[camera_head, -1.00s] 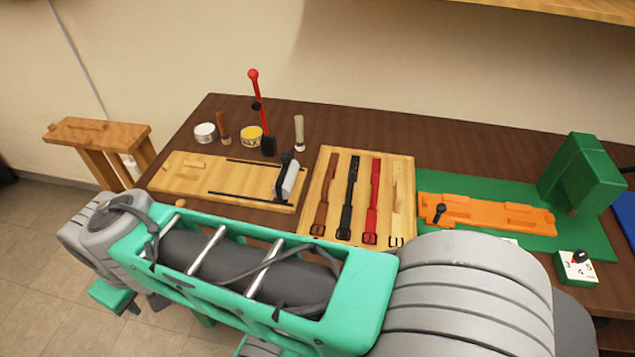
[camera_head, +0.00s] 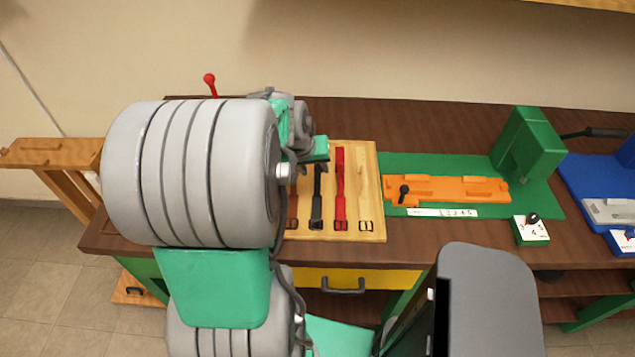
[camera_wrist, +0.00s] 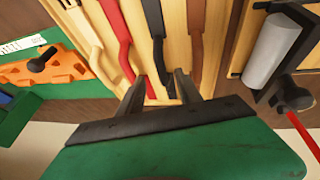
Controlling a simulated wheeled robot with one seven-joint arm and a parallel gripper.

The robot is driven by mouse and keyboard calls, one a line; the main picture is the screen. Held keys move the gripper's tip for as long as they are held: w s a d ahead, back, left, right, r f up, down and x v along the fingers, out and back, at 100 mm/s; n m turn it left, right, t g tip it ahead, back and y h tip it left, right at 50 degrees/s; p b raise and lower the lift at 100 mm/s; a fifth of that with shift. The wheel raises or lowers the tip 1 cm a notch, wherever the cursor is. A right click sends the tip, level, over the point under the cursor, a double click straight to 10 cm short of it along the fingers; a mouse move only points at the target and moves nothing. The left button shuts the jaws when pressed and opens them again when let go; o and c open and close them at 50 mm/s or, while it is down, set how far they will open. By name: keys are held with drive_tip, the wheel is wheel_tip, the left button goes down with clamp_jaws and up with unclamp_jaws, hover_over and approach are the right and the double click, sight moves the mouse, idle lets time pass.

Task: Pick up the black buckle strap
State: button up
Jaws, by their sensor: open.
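The black buckle strap (camera_head: 317,208) lies on the light wooden tray (camera_head: 368,160), between the brown strap (camera_head: 292,208) and the red strap (camera_head: 340,195). In the head view, my arm hides its upper part. In the wrist view, the black strap (camera_wrist: 154,22) runs down toward the space between the fingers of my gripper (camera_wrist: 168,82). The gripper is open and empty, with one finger on each side of the strap's line. I cannot tell how high the fingertips are above the tray.
A pale strap (camera_wrist: 82,38) lies beyond the red one. A grey roller (camera_wrist: 272,50) stands beside the tray.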

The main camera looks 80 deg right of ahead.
sight(317, 174)
drive_tip(key=p+x, duration=0.1)
drive_tip(key=x, duration=0.4)
drive_tip(key=shift+w+d, duration=0.1)
drive_tip(key=shift+d, duration=0.05)
drive_tip(key=shift+c, duration=0.5)
clamp_jaws()
